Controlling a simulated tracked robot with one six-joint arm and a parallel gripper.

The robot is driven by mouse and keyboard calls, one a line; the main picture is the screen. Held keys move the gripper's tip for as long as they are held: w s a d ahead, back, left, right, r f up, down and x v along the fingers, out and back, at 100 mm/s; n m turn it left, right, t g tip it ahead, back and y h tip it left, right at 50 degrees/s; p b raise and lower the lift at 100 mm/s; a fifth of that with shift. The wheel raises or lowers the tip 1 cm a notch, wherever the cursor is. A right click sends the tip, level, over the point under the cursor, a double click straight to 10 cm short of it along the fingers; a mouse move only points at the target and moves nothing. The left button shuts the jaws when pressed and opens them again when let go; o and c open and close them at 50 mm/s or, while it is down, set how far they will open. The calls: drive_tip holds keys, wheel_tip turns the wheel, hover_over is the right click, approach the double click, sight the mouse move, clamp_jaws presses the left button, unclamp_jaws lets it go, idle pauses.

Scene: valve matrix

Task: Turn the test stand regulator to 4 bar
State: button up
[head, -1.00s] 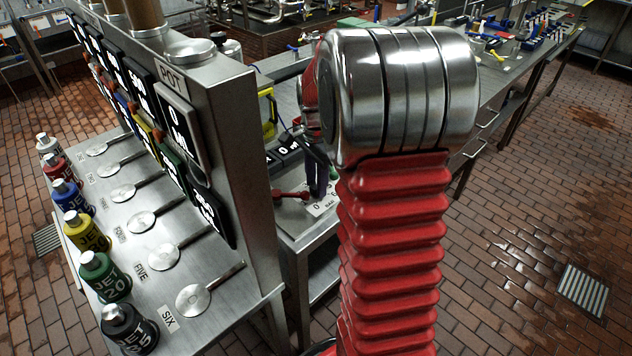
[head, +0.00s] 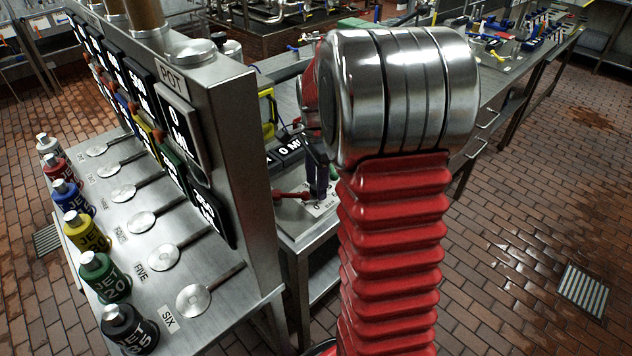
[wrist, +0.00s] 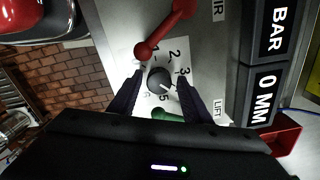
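The regulator is a small dark round knob (wrist: 158,78) with a pale pointer mark, on a white numbered dial card (wrist: 172,50) in the wrist view. Its mark points towards the lower right of that picture; I cannot read the exact setting. My gripper (wrist: 159,76) has one dark finger on each side of the knob, with a gap seeming to show on both sides. In the head view my gripper (head: 320,178) is over the bench, and part of the dial card (head: 322,209) shows below it. The knob is hidden there.
A red lever (wrist: 165,30) lies close beside the dial, and a green part (wrist: 170,114) shows beneath my gripper. Black display blocks (wrist: 265,65) reading "BAR" and "0 MM" stand to the right. A steel panel with jet bottles (head: 95,275) and levers stands left.

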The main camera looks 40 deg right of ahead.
drive_tip(key=shift+o, duration=0.4)
wheel_tip(320, 180, up, 14)
drive_tip(key=shift+f, duration=0.15)
idle(0.4)
drive_tip(key=shift+s, duration=0.1)
idle(0.4)
